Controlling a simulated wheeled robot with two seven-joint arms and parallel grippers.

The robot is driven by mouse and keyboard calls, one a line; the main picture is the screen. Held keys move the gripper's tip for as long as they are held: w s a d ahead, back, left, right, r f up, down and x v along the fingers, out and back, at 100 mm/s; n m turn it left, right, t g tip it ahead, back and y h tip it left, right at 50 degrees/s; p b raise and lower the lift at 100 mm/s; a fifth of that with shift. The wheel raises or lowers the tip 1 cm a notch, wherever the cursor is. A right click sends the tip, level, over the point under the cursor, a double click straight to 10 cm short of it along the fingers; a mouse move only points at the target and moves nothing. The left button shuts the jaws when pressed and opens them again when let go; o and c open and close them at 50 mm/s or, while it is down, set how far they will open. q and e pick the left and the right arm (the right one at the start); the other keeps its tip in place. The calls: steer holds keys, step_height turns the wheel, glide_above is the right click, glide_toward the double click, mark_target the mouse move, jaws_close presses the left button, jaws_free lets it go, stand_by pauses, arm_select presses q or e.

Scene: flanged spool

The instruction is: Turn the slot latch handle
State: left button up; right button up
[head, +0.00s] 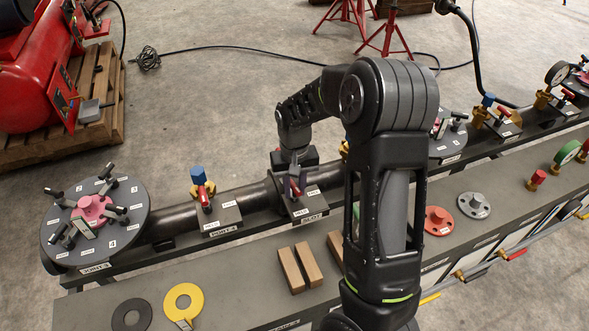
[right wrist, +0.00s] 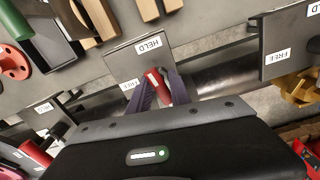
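The plate carries a HELD label (right wrist: 149,44) and a FREE label partly covered by a finger. I cannot tell whether both fingers press on the handle. My left gripper is not in view.
A similar plate with a red handle and blue-topped valve (head: 198,178) stands to the left. A round flange (head: 95,220) lies farther left. Wooden blocks (head: 300,268), a yellow ring (head: 183,302) and a red disc (head: 438,220) lie on the bench in front. My right arm hides the middle.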

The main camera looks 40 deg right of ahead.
mark_target(294, 186)
steer(key=shift+n+b, duration=0.3)
steer(key=shift+n, duration=0.2)
steer(key=shift+r+n, duration=0.3)
steer(key=shift+n, duration=0.3)
step_height(294, 186, up, 6)
steer(key=p, duration=0.5)
steer(key=shift+r, duration=0.25)
steer(key=shift+o, duration=0.3)
